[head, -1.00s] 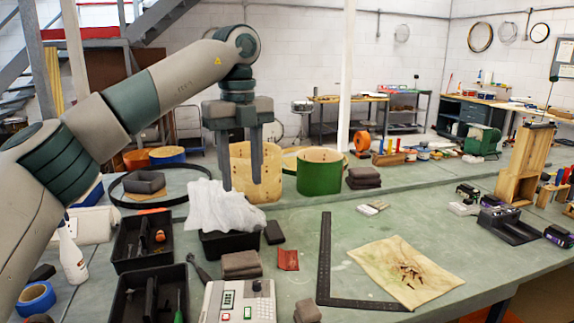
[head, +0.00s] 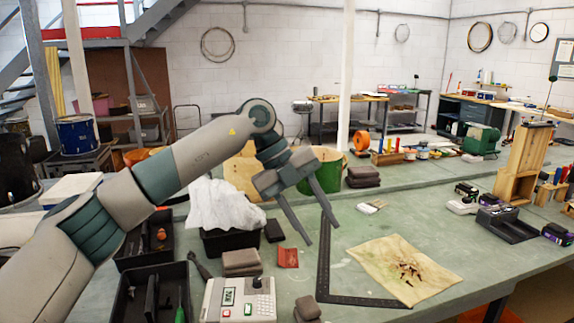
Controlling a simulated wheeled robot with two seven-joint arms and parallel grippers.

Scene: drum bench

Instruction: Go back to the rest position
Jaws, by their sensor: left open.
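My left gripper (head: 322,218) hangs tilted over the bench, its two fingers spread apart and empty. My left arm comes in from the left, bent at the elbow, and covers part of the wooden drum shell (head: 241,173). A green drum shell (head: 328,177) stands just behind the gripper, partly hidden by it. My right gripper does not show.
A wooden stand (head: 525,165) rises at right.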

